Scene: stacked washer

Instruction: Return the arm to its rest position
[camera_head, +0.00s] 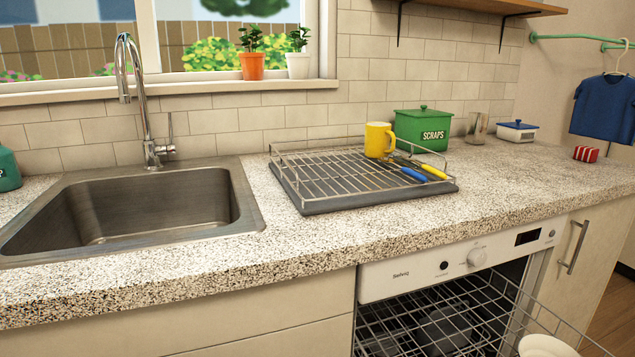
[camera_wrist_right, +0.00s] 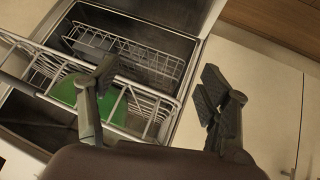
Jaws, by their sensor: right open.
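My right gripper (camera_wrist_right: 157,82) shows in the right wrist view with its two dark fingers spread wide apart. Nothing is between them. Behind the fingers is the open dishwasher with its wire rack (camera_wrist_right: 130,52), and a green item (camera_wrist_right: 66,90) lies partly hidden behind the left finger. Neither arm nor gripper shows in the head view. My left gripper is in neither view. The dishwasher (camera_head: 450,262) stands open under the counter at lower right, its wire rack (camera_head: 430,315) pulled out.
A yellow mug (camera_head: 379,139) and blue- and yellow-handled utensils (camera_head: 414,174) are on the drying rack (camera_head: 300,175). The sink (camera_head: 140,212) and faucet (camera_head: 150,150) are at left. A green scraps bin (camera_head: 423,130) stands behind. A white bowl (camera_head: 546,346) is at the lower right.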

